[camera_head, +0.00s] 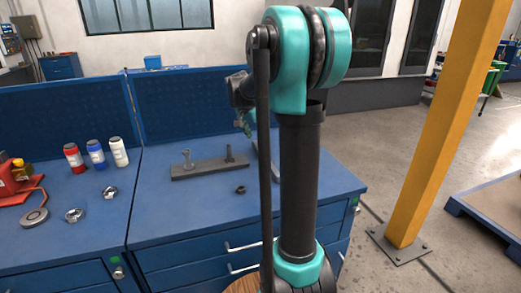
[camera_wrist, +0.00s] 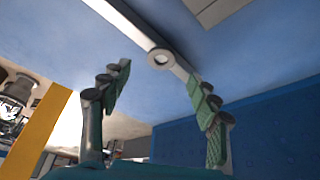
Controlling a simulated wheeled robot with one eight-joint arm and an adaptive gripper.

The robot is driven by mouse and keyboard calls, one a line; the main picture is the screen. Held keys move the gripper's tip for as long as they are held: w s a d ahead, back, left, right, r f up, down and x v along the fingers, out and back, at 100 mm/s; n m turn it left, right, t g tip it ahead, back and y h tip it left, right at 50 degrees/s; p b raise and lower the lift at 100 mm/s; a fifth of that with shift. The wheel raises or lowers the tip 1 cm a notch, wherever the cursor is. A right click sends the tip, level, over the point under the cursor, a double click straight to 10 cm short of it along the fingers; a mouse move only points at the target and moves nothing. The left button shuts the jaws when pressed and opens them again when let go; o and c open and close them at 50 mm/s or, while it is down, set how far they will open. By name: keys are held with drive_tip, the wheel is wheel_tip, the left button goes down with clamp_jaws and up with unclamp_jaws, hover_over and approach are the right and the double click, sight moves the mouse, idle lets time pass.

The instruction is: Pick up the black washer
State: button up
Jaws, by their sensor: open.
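A small dark ring-like piece (camera_head: 240,190), which looks like the black washer, lies on the blue bench top in front of a grey plate (camera_head: 190,172) with two upright posts. My gripper (camera_head: 246,122) is above the back of the bench, small and partly hidden by my arm. In the wrist view my gripper (camera_wrist: 158,82) is open and empty, its green-padded fingers apart. Beyond the fingers is a light bar (camera_wrist: 125,22) with a round ring (camera_wrist: 160,57) on it. I cannot tell what that ring is. The dark piece is not clearly seen in the wrist view.
Red, blue and white bottles (camera_head: 96,155) stand on the left bench, with metal ring-shaped parts (camera_head: 75,215) in front. A blue back panel (camera_head: 185,98) rises behind the bench. A yellow post (camera_head: 440,130) stands on the right. The bench's front area is mostly clear.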

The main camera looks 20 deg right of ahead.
sight(259, 150)
drive_tip(key=shift+x, duration=2.35)
drive_tip(key=shift+a, duration=0.1)
drive_tip(key=c, duration=1.3)
drive_tip(key=shift+o, duration=0.2)
drive_tip(key=shift+r, duration=0.1)
